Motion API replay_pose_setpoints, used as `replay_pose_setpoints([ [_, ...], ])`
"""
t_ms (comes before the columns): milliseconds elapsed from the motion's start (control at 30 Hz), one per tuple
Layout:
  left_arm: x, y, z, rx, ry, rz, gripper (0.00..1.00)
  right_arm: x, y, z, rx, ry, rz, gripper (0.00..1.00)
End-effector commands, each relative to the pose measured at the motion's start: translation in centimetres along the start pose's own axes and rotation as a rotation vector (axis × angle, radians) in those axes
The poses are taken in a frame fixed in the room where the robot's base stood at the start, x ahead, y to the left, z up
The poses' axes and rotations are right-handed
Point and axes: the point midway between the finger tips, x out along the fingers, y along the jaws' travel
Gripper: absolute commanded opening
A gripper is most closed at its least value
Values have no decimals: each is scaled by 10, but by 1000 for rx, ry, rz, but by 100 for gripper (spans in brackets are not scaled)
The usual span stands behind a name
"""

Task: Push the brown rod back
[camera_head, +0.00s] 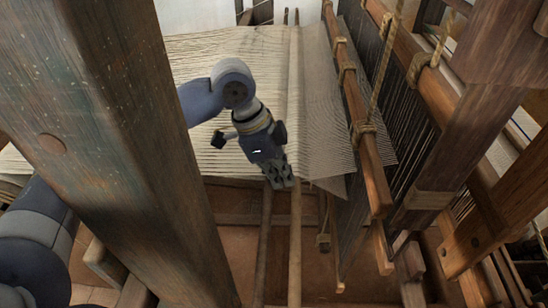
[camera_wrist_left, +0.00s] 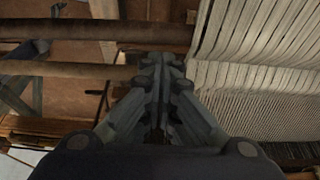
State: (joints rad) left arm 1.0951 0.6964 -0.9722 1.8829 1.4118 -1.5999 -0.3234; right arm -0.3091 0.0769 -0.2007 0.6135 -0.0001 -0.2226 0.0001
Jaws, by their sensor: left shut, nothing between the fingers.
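Two long brown rods run from the front under or along the cloth: a left one (camera_head: 264,245) and a right, lighter one (camera_head: 296,245). Which is the task's rod I cannot tell. My left gripper (camera_head: 279,182) points down at the cloth's front edge, shut and empty, its fingertips between or against the two rods; contact is unclear. In the left wrist view its closed fingers (camera_wrist_left: 162,65) lie beside an upper rod (camera_wrist_left: 95,30) and a lower rod (camera_wrist_left: 75,74), whose right end is hidden behind them. My right gripper is not in view.
The pale striped cloth (camera_head: 215,55) spreads behind and left of the gripper. A thick wooden post (camera_head: 125,130) stands at the left front. The wooden beater frame (camera_head: 362,120) with ropes and dark heddles (camera_head: 415,100) stands to the right. Below the rods is an open pit.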

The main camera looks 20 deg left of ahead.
Motion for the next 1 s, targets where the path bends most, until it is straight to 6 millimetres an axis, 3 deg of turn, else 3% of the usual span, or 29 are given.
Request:
replay_pose_setpoints([
  [233,16,0,0,-1,1,0,0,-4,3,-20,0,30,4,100],
  [567,15,0,2,-2,1,-1,0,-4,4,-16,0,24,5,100],
  [833,1,-1,36,-7,-1,1,0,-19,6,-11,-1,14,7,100],
  [1000,-1,0,46,-3,1,-1,0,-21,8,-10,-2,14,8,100],
])
